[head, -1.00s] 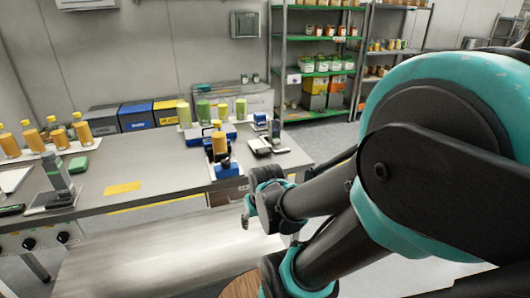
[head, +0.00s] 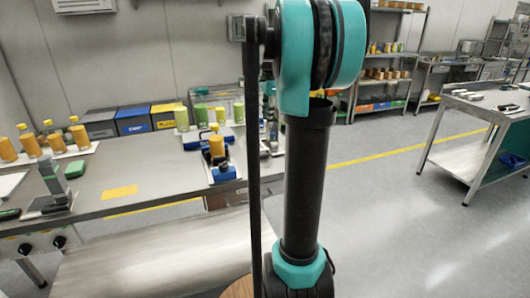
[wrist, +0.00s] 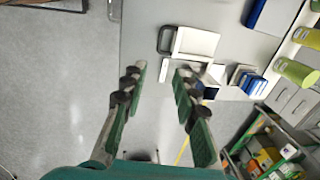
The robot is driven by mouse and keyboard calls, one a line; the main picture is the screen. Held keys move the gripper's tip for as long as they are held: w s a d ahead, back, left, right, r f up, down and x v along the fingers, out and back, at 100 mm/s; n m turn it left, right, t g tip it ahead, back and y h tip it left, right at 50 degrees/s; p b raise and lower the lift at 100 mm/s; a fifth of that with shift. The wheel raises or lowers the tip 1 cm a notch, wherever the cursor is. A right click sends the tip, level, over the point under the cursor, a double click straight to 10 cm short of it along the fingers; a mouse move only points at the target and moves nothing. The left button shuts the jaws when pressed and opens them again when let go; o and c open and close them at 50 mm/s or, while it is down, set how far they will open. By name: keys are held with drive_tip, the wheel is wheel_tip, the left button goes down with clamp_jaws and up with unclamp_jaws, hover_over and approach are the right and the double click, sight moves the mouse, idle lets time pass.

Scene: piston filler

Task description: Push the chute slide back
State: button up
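My gripper (wrist: 160,76) is open and empty in the wrist view, its two green fingers apart. It points toward the edge of the steel table. Just past the fingertips lies a white plate in a grey frame (wrist: 192,43), with a small blue block (wrist: 207,90) nearby. I cannot tell for sure which part is the chute slide. In the head view a blue fixture (head: 224,173) holds an orange bottle (head: 216,146) at the table's front edge. My gripper does not show in the head view; my arm stands upright and hides the table's right end.
The table (head: 150,172) carries orange bottles (head: 30,145) on a tray at left and green bottles (head: 201,114) at the back. Bins (head: 134,119) stand behind it. Another steel table (head: 480,110) stands at right, with open floor (head: 400,210) between.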

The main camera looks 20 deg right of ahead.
approach(265, 151)
drive_tip(key=f, duration=0.2)
drive_tip(key=s+a+f, duration=0.1)
drive_tip(key=f, duration=0.2)
drive_tip(key=s+f, duration=0.1)
drive_tip(key=f, duration=0.1)
drive_tip(key=shift+s+a+f, duration=0.15)
drive_tip(key=shift+a, duration=0.1)
drive_tip(key=shift+c, duration=0.5)
clamp_jaws()
